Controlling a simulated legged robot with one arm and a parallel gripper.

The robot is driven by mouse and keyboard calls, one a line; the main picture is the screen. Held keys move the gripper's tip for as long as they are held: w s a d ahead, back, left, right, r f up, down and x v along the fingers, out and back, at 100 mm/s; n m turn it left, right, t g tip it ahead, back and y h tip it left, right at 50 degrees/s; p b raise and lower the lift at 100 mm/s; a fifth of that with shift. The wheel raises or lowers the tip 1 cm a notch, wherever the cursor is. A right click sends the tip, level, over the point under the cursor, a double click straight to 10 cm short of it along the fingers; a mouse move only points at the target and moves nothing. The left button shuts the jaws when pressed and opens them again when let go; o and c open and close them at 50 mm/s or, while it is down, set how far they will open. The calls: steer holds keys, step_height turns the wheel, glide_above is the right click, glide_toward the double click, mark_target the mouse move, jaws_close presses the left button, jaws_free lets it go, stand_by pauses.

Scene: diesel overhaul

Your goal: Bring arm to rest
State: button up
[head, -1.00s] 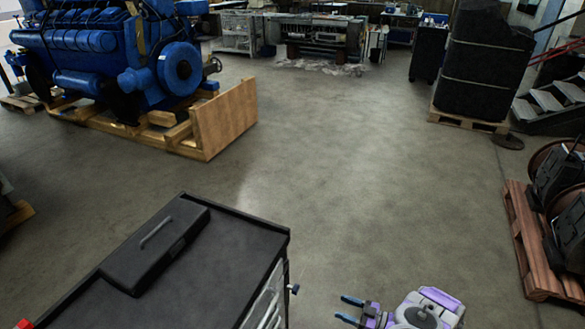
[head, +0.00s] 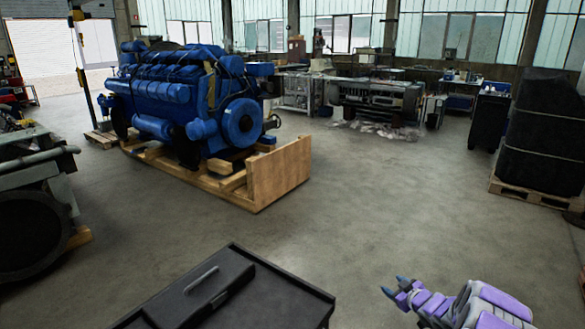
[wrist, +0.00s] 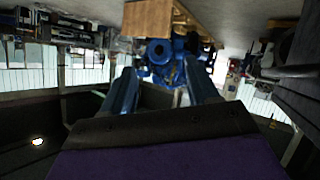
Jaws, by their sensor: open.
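My arm with its purple and white shell shows at the bottom right of the head view. My gripper (head: 393,287) is at its end, with two blue-grey fingers apart and nothing between them. It points up and left in the picture, over the floor and to the right of the black tool cabinet (head: 285,300). In the wrist view my gripper (wrist: 160,68) shows both fingers spread, with only the distant blue engine (wrist: 160,50) seen between them. The wrist picture appears upside down.
The blue engine (head: 185,105) stands on a wooden pallet frame (head: 280,175) at the left. A dark case (head: 190,295) lies on the cabinet. A dark machine (head: 35,200) stands far left, black wrapped stacks (head: 545,145) at right. The middle floor (head: 370,210) is clear.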

step_height(320, 180, up, 10)
steer(key=s+a+m+g+h, duration=0.1)
steer(key=s+a+m+h, duration=0.1)
steer(key=h, duration=0.1)
steer(key=s+a+r+m+g+h, duration=0.2)
steer(key=s+a+r+m+g, duration=0.15)
steer(key=s+r, duration=0.55)
steer(key=s+a+r+g, duration=0.1)
steer(key=s+a+g, duration=0.2)
steer(key=s, duration=1.2)
steer(key=s+a+r+m+g+y, duration=0.1)
steer(key=s+a+g, duration=0.2)
steer(key=s+a, duration=0.4)
steer(key=s+a+r+m+g, duration=0.1)
steer(key=s+a+g, duration=0.2)
steer(key=s, duration=2)
steer(key=shift+a+r+g, duration=0.35)
steer(key=shift+a, duration=0.9)
